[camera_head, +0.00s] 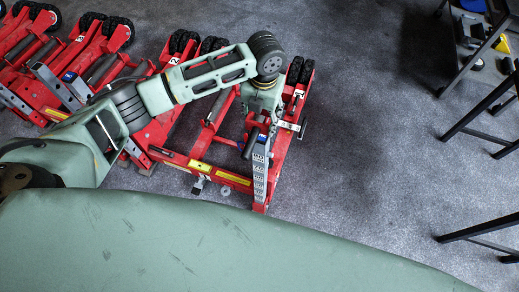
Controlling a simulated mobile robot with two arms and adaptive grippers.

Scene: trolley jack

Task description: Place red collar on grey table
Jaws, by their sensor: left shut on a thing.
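My left gripper (258,124) is low over the nearest red trolley jack (290,135), at the end of my green arm. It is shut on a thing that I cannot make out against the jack. A dark cylinder (250,143) shows just below the fingers; I cannot tell whether it is held. I cannot pick out the red collar among the red jack parts. No grey table top can be clearly made out. My right gripper is not in view.
Several more red jacks (95,60) with black wheels stand in a row at the upper left. Dark legs of stands (480,120) line the right edge, with tools (478,40) at the top right. The grey floor (380,140) between is clear.

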